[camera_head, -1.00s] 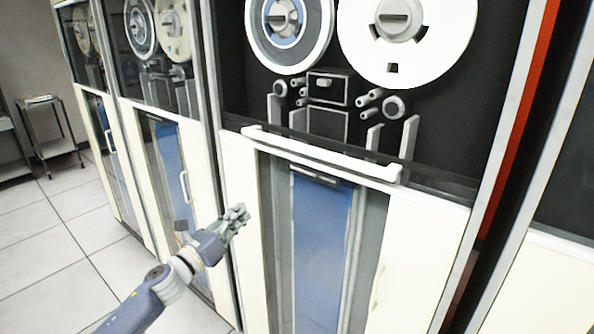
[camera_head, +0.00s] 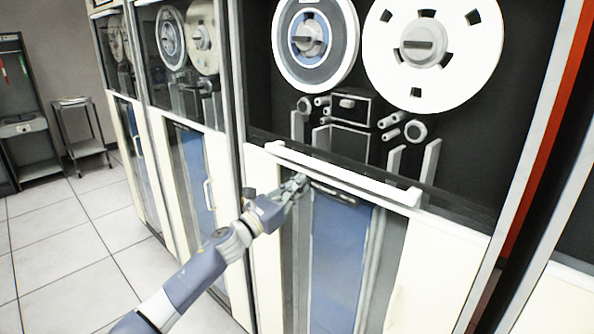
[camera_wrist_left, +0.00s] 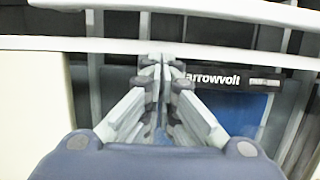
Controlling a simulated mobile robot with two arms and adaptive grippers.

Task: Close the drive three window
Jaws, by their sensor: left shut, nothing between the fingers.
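The nearest tape drive has a long white handle bar (camera_head: 345,174) across the bottom of its reel bay, along a dark see-through window strip (camera_head: 455,206). The reels above look uncovered, with no glass evident over them. My left gripper (camera_head: 299,181) is shut and empty, just under the left part of the bar. In the left wrist view the closed fingertips (camera_wrist_left: 158,62) point up at the bar (camera_wrist_left: 230,55); whether they touch it I cannot tell. My right gripper is not in view.
Below the bar are a dark label strip (camera_wrist_left: 225,80), a blue panel (camera_head: 338,250) and cream doors (camera_head: 435,265). Two more tape drives stand to the left. A small metal cart (camera_head: 80,135) stands at the back left on open tiled floor (camera_head: 65,235).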

